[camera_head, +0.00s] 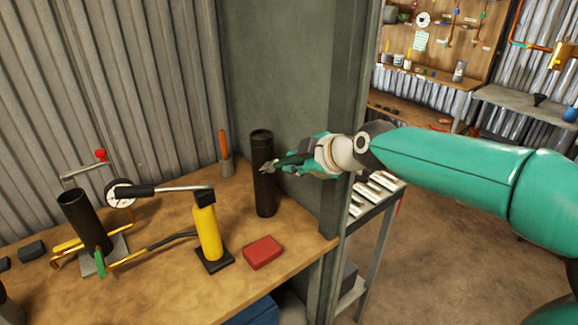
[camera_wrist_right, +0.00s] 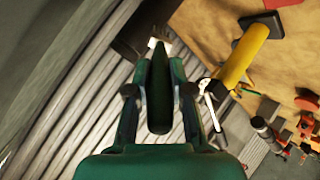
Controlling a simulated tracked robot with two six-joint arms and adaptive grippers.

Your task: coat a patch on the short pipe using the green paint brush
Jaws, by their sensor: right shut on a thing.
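My right gripper (camera_head: 290,165) is shut on the green paint brush, whose dark green handle (camera_wrist_right: 158,95) lies between the fingers in the wrist view. The pale brush tip (camera_head: 268,167) is at the upper side of a black upright pipe (camera_head: 264,190); I cannot tell whether it touches. This pipe stands on the bench near the grey pillar. Another black pipe (camera_head: 84,220) leans slightly on a plate at the left. I cannot tell for sure which one is the short pipe. No coated patch can be made out. My left gripper is not in view.
A yellow hand pump (camera_head: 206,232) with a long black handle and a red block (camera_head: 263,252) stand on the wooden bench (camera_head: 170,285). A holder with an orange-handled tool (camera_head: 225,150) stands behind. The pillar (camera_head: 300,100) is close behind the upright pipe.

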